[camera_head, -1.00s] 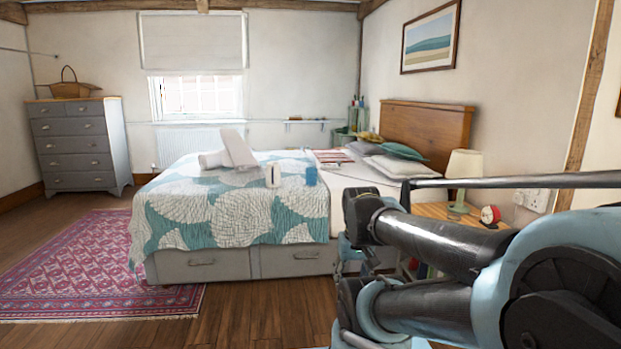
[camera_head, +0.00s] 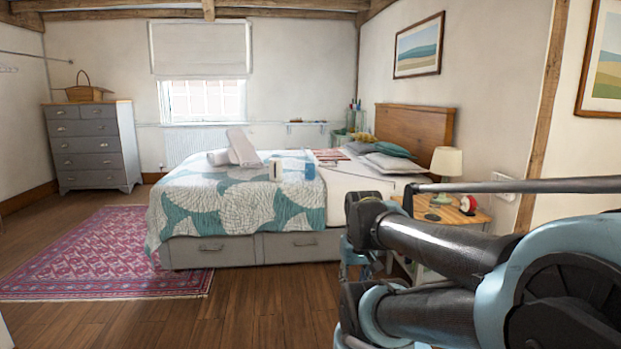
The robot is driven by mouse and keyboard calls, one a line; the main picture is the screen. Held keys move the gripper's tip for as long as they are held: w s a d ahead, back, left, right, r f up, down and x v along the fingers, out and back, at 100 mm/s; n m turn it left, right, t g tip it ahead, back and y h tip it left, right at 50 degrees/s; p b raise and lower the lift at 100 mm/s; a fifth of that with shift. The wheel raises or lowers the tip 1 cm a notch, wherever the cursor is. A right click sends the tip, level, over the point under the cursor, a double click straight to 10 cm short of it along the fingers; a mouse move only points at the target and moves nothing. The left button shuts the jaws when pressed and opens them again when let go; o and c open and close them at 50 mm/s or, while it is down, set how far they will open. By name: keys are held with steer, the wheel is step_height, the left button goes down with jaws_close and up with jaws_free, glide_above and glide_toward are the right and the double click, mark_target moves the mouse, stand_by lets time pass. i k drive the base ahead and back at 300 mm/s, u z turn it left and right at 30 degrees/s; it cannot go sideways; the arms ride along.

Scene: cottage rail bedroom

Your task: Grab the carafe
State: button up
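I cannot pick out a carafe for certain. Several bottle-like items (camera_head: 356,118) stand in the far corner behind the bed, also too small to tell apart. My arm fills the lower right of the view, and my gripper's fingers do not show.
A bedside table (camera_head: 462,213) with a lamp (camera_head: 446,168) and a red-and-white item (camera_head: 468,204) stands partly behind my arm. A pink rug (camera_head: 115,255) lies at left, before a grey dresser (camera_head: 92,150). The wooden floor (camera_head: 265,300) in front of the bed is clear.

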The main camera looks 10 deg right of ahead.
mark_target(309, 166)
steer(key=k, duration=0.55)
steer(key=u, duration=0.5)
steer(key=i, duration=1.05)
steer(key=u, duration=0.5)
steer(key=i, duration=1.2)
steer(key=z, duration=0.9)
steer(key=i, duration=1.05)
steer(key=z, duration=0.6)
